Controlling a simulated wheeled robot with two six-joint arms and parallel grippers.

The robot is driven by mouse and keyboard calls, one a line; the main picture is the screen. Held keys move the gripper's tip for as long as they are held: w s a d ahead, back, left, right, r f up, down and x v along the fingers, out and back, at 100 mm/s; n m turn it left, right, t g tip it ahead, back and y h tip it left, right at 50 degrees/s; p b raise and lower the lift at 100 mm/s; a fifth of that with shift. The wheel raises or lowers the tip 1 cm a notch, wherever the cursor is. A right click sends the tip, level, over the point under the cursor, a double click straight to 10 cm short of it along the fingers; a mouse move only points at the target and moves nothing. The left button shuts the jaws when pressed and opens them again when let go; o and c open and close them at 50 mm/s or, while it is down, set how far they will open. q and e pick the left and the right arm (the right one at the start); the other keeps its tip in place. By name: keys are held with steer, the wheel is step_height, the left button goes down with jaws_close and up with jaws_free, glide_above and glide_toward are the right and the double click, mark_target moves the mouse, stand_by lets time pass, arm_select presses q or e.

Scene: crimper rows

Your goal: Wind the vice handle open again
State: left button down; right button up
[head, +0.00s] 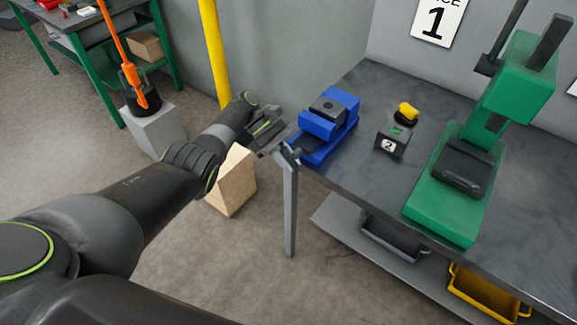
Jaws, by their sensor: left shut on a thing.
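The blue vice (336,143) sits at the left end of the dark workbench, with a dark block (326,107) at its jaws. Its screw and handle side faces left, over the bench edge. My left gripper (277,147) reaches in from the left and is shut on the vice handle at this end. The fingers and the dark arm hide most of the handle, so its angle is hard to tell. My right gripper is not in view.
A green press (455,195) stands on the bench (365,185) to the right. A wooden box (233,182) and a yellow post (214,55) are close to my left arm.

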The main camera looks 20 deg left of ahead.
arm_select(q)
steer(key=f+h+b, duration=0.1)
steer(key=h+b, duration=0.1)
steer(key=b, duration=0.1)
steer(key=shift+s+g, duration=0.1)
steer(key=shift+g, duration=0.3)
steer(key=shift+r+h+b, duration=0.25)
steer(key=shift+h+b, duration=0.35)
steer(key=shift+b, duration=0.25)
steer(key=c, duration=1.3)
jaws_free()
steer(key=shift+d+r, duration=0.1)
steer(key=shift+r, duration=0.1)
